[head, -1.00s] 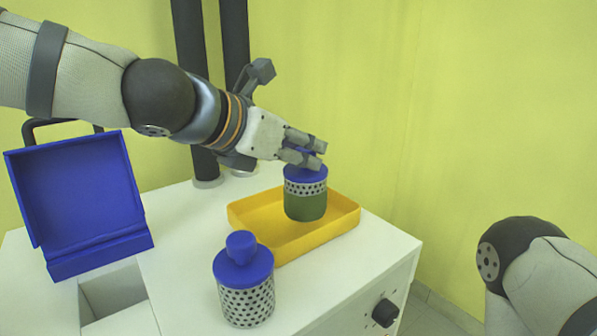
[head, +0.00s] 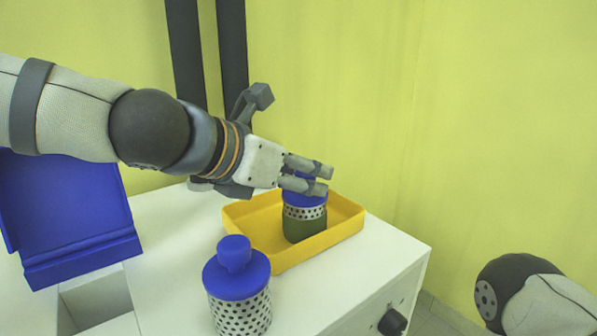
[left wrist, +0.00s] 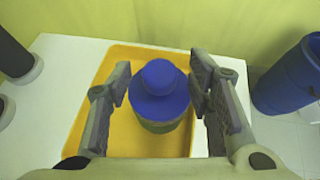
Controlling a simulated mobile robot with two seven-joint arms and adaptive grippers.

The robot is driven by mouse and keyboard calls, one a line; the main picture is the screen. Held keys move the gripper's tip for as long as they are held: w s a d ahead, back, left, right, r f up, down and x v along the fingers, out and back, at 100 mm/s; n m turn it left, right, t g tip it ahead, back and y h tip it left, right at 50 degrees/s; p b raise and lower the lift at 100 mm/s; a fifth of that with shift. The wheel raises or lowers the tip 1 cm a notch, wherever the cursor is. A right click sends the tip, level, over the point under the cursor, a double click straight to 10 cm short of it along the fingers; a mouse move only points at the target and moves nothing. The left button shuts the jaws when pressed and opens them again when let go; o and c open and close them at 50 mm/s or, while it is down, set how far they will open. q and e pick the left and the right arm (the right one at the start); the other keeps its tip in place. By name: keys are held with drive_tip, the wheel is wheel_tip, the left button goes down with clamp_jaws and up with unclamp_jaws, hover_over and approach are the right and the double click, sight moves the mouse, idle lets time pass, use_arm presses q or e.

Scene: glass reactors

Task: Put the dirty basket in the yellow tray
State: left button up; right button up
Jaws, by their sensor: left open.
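The dirty basket (head: 304,229), with a dark green lower part, a perforated metal band and a blue lid, stands upright inside the yellow tray (head: 335,238), towards its right side. My left gripper (head: 328,180) is right over it, with its fingers at the lid's knob. In the left wrist view, the blue lid (left wrist: 160,100) lies between the two spread fingers, with gaps on both sides. The fingers are open and hide part of the lid in the head view. The yellow tray (left wrist: 108,143) surrounds the basket there. My right gripper is out of view.
A second, clean perforated basket (head: 240,312) with a blue lid stands in front of the tray. An open blue case (head: 75,210) is at the left, behind a recess in the white top. Dark posts (head: 233,50) rise behind. A blue drum (left wrist: 290,78) shows at the right.

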use_arm(q)
drive_tip(key=p+v, duration=0.3)
drive_tip(key=v, duration=0.9)
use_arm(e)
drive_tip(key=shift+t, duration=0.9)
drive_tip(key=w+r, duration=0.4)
use_arm(q)
drive_tip(key=shift+r, duration=0.15)
